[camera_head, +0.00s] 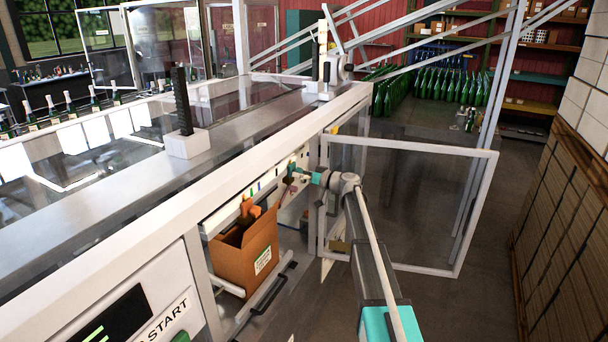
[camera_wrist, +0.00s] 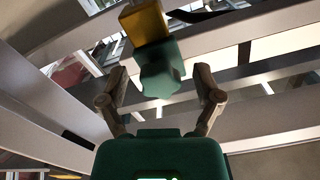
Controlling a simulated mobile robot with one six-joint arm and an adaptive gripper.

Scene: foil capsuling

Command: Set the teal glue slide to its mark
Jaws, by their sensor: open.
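My gripper (camera_head: 288,172) reaches into the open side of the machine in the head view. In the wrist view my gripper (camera_wrist: 160,80) is open, with one finger on each side of a teal block (camera_wrist: 161,72). This block appears to be the teal glue slide, and gaps show between it and both fingers. A yellow block (camera_wrist: 145,24) sits right beyond it, close to or touching it. In the head view the slide is too small and covered to make out, and I cannot make out its mark.
An orange-brown carton (camera_head: 243,256) stands left of my gripper in the machine opening. A clear framed door (camera_head: 410,205) stands open to the right of my arm. Metal rails (camera_wrist: 55,115) cross close around the fingers.

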